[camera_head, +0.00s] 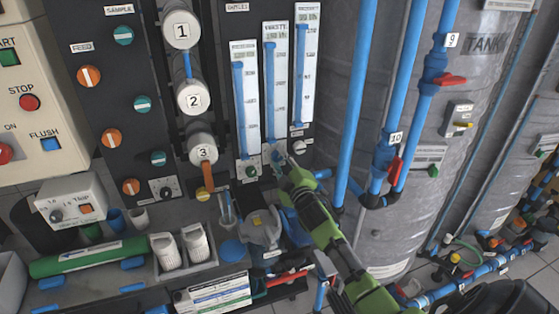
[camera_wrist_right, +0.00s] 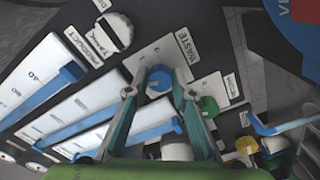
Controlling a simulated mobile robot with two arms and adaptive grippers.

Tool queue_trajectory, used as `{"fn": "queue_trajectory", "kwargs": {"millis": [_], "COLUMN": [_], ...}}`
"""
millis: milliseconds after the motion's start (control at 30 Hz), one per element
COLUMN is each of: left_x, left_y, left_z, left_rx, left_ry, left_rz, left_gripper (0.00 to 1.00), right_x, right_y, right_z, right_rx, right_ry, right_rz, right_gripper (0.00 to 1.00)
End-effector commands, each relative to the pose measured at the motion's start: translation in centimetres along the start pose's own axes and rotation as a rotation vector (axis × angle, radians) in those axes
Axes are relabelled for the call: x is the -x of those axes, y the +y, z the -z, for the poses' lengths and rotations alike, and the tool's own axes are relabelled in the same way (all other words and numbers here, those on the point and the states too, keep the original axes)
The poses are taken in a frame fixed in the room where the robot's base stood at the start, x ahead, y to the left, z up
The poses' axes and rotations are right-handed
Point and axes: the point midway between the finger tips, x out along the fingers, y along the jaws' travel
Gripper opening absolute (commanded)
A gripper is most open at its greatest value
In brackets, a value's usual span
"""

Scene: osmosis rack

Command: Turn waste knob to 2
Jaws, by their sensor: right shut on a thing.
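My right gripper (camera_head: 279,162) reaches the lower part of the dark rack panel, below the middle flow meter, with its green arm coming up from the lower right. In the right wrist view, the gripper (camera_wrist_right: 158,94) has one finger on either side of the waste knob (camera_wrist_right: 158,80), shut on it. The knob shows a blue face between the fingers. The white WASTE plate (camera_wrist_right: 184,47) lies just beyond it. The number the knob points to cannot be read. My left gripper is not in view.
A black-and-white product knob (camera_wrist_right: 115,33) and a green knob (camera_wrist_right: 207,106) flank the waste knob. Tall flow meters (camera_head: 243,95) stand above. Blue pipes (camera_head: 352,100) and a grey tank (camera_head: 455,110) stand at the right. Bottles and tools crowd the shelf below.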

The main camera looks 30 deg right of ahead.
Motion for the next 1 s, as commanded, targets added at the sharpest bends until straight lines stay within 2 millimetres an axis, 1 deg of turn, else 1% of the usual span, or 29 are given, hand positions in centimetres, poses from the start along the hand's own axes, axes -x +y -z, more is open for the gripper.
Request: {"fn": "queue_trajectory", "kwargs": {"millis": [167,200,233,267,567,667,767,833,1000], "left_x": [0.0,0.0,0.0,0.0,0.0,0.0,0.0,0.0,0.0], "left_y": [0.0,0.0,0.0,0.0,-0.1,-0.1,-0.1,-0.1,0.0], "left_z": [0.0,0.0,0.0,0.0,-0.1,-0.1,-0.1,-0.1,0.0], "left_rx": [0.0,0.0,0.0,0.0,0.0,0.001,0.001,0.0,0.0], "left_ry": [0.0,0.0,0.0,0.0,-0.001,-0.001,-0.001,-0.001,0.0], "left_rz": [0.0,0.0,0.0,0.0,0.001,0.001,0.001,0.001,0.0], "left_gripper": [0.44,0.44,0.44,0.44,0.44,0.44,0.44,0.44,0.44], "right_x": [0.0,0.0,0.0,0.0,0.0,0.4,1.3,2.4,6.0], "right_y": [-0.1,-0.1,-0.1,-0.1,-0.1,-0.1,-0.1,-0.1,-0.2], "right_z": [-0.1,-0.1,-0.1,-0.1,0.0,-0.1,-0.1,-0.1,-0.1], "right_rx": [0.001,0.001,0.001,0.001,0.002,0.002,0.002,0.002,0.003], "right_ry": [-0.003,-0.003,-0.003,-0.002,-0.001,-0.001,0.0,0.0,-0.002], "right_rz": [0.002,0.002,0.002,0.002,0.001,0.001,0.002,0.002,0.003], "right_gripper": [0.02,0.28,0.36,0.4,0.4,0.4,0.4,0.4,0.4]}}
